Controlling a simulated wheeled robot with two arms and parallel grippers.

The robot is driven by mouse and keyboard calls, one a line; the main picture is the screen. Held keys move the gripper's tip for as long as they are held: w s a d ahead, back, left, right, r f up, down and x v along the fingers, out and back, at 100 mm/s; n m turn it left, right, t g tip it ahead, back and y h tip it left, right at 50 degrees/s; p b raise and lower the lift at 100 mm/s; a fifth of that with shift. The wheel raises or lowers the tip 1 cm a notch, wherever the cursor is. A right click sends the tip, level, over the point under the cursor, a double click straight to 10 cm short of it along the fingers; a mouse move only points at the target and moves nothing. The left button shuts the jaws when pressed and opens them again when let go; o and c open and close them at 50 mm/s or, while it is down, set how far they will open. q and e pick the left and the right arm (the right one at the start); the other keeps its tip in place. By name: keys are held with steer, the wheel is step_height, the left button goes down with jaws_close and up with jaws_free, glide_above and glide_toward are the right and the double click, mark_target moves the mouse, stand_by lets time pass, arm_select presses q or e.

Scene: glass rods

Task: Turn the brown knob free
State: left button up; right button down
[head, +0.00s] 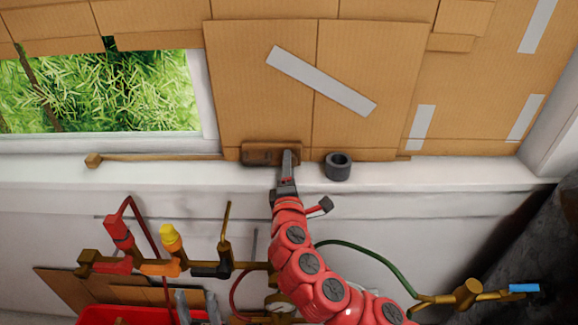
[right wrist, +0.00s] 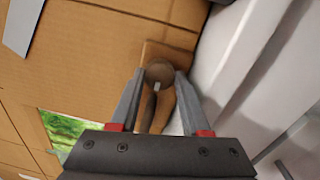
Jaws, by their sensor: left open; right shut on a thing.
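The brown knob (right wrist: 159,72) shows in the right wrist view as a round end between my fingertips, in front of a brown wooden block. In the head view that block (head: 256,153) sits on the white sill against the cardboard, and the knob is hidden behind my gripper. My right gripper (head: 287,154) reaches up from below and is shut on the knob; it also shows in the right wrist view (right wrist: 159,76). My left gripper (head: 197,299) shows only as two grey fingers at the bottom edge, apart and empty, well below the sill.
A dark grey ring (head: 338,166) stands on the sill close right of my right gripper. A thin wooden rod (head: 150,157) lies along the sill to the left. Below are a brass pipe with valves (head: 170,240), a green hose (head: 370,258) and a red box (head: 125,315).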

steer(key=c, duration=0.7)
jaws_free()
steer(key=shift+o, duration=0.2)
steer(key=s+f+p, duration=0.1)
steer(key=s+p, duration=0.5)
steer(key=s, duration=1.1)
steer(key=shift+s, duration=0.2)
steer(key=shift+f, duration=0.1)
